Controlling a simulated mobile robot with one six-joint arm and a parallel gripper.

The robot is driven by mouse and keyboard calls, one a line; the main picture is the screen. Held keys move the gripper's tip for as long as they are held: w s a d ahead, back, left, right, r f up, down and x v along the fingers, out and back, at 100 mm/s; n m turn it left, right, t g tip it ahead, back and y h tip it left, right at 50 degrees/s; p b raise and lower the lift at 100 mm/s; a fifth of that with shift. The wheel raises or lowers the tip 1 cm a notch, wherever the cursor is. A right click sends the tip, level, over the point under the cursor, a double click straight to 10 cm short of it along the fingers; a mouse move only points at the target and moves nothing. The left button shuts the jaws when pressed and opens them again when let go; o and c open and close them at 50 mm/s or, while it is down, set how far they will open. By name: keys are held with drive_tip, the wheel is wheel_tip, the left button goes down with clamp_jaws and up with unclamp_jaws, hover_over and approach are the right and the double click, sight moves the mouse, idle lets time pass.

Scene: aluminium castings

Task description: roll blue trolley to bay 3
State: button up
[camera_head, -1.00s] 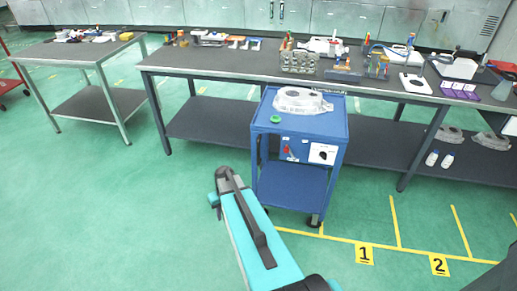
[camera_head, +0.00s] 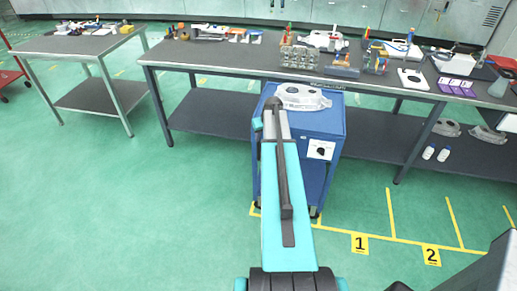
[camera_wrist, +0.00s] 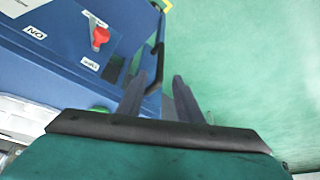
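The blue trolley (camera_head: 329,124) stands in front of the long bench, with a grey casting (camera_head: 302,97) on its top. My arm covers much of its front and left side. In the wrist view, the trolley's blue panel (camera_wrist: 62,58) carries a red knob and small labels, and a black bar handle (camera_wrist: 160,38) sticks out from its edge. My gripper (camera_wrist: 158,84) is open, its two fingers apart at the lower end of this handle. The handle seems to run between them, but I cannot tell whether they touch it. Bay 3 is not visible.
Yellow floor lines mark bays with number plates 1 (camera_head: 359,243) and 2 (camera_head: 431,256) at the right. The long bench (camera_head: 222,62) stands behind the trolley, loaded with tools and parts. A smaller table (camera_head: 70,47) is at the left. The green floor at the left front is clear.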

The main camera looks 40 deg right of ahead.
sight(258, 148)
drive_tip(key=shift+f, duration=0.15)
drive_tip(key=shift+p+x, duration=2.4)
drive_tip(key=shift+x, duration=4.4)
clamp_jaws()
drive_tip(key=shift+a, duration=0.3)
drive_tip(key=shift+d, duration=0.2)
drive_tip(key=shift+s, duration=0.1)
